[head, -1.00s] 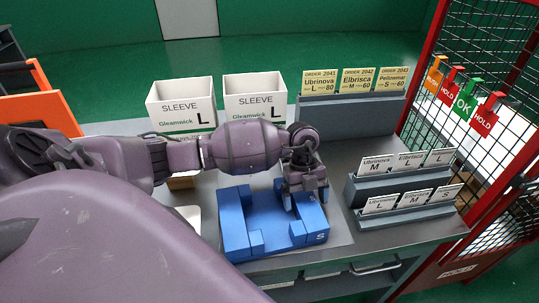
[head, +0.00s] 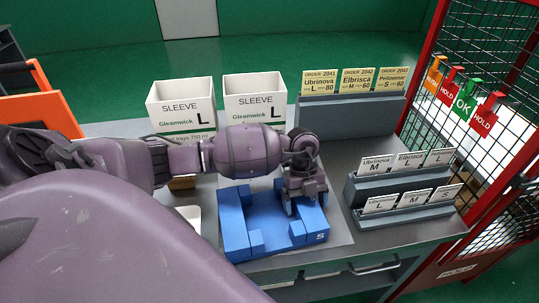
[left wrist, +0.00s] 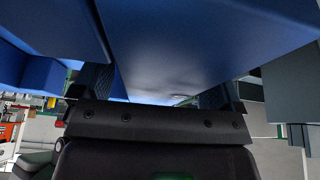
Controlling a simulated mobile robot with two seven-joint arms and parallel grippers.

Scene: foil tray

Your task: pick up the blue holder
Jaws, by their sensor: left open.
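The blue holder (head: 235,225) stands on a grey mat on the bench, with raised side walls, a low middle and a letter S on its front right corner. My left gripper (head: 304,205) is open and points down over the holder's right wall. In the left wrist view, the blue wall (left wrist: 185,45) lies between the two fingers of the gripper (left wrist: 155,90). I cannot tell whether the fingers touch it. The fingertips are partly hidden. My right gripper is not in view.
Two white sleeve boxes (head: 181,101) stand behind my left arm. A grey rack (head: 345,115) with order cards is at the back. Stepped card racks (head: 405,220) stand close on the right. A red-framed mesh cage (head: 480,70) with hanging tags borders the right side.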

